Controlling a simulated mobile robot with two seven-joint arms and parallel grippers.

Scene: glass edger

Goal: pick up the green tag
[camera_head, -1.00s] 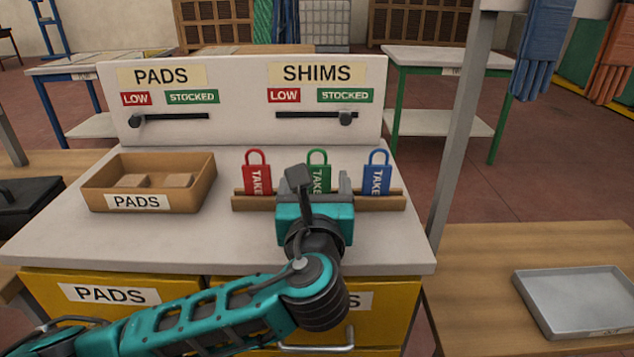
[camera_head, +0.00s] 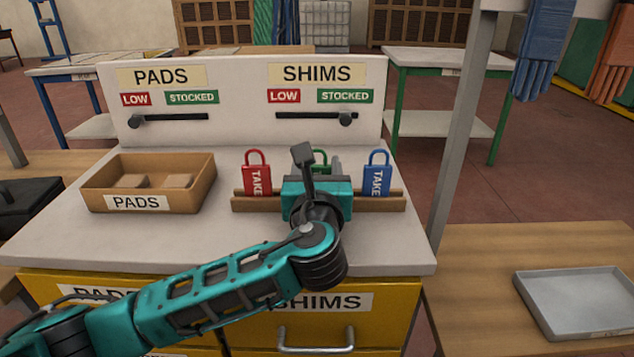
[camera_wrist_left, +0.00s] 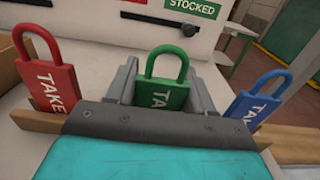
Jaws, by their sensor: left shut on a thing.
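The green tag (camera_wrist_left: 165,92), shaped like a padlock, stands upright between the fingers of my left gripper (camera_wrist_left: 162,85) in the left wrist view. The gripper is shut on it. In the head view only the top of the green tag (camera_head: 319,158) shows; my left gripper (camera_head: 322,170) hides the rest. A red tag (camera_head: 257,175) stands to its left and a blue tag (camera_head: 377,175) to its right, both apart from the gripper. The tags stand along a wooden rack (camera_head: 393,201). My right gripper is not in view.
A cardboard box (camera_head: 192,185) labelled PADS stands left of the rack on the white bench top (camera_head: 60,235). Behind is a panel with PADS and SHIMS sliders (camera_head: 345,118). A grey post (camera_head: 460,130) and a metal tray (camera_head: 580,300) are at right.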

